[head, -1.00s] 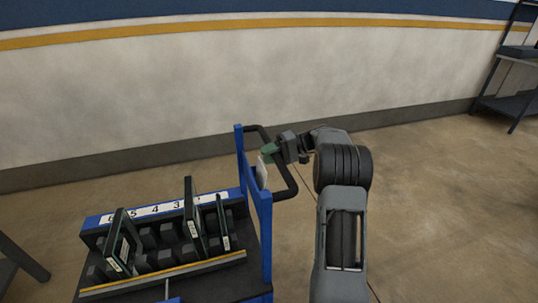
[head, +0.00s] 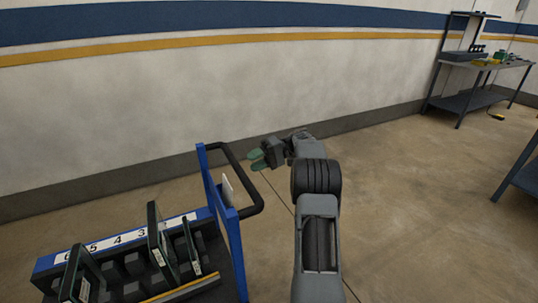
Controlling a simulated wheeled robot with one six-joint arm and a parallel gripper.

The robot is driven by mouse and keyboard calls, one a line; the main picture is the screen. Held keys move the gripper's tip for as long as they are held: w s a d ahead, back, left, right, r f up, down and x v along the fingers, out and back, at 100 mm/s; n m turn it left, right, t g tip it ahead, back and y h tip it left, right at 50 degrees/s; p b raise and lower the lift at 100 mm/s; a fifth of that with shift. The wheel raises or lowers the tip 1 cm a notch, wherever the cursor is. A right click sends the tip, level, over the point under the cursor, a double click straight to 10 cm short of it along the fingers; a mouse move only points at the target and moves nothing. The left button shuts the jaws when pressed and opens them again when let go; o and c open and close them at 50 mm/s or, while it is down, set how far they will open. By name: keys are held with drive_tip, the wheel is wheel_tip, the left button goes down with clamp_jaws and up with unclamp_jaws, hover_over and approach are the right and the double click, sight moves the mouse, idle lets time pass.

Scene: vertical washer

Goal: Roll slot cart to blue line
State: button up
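The slot cart (head: 226,245) stands at the lower left, with a blue frame, a black push handle (head: 246,178) and a numbered slot rack (head: 125,238). Several dark green boards stand upright or tilted in the slots. My gripper (head: 256,160) has green fingertips with a gap between them. It is just right of the handle's far part, looks empty, and seems apart from the bar, though depth is hard to judge. A blue stripe (head: 200,22) runs along the wall. No blue line shows on the visible floor.
The wall runs behind the cart. A grey workbench (head: 480,85) with small items stands at the back right. Part of a blue-edged table (head: 525,170) shows at the right edge. The floor (head: 410,200) between is clear.

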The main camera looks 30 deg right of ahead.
drive_tip(key=p+v, duration=0.6)
drive_tip(key=p, duration=0.3)
drive_tip(key=shift+p, duration=0.3)
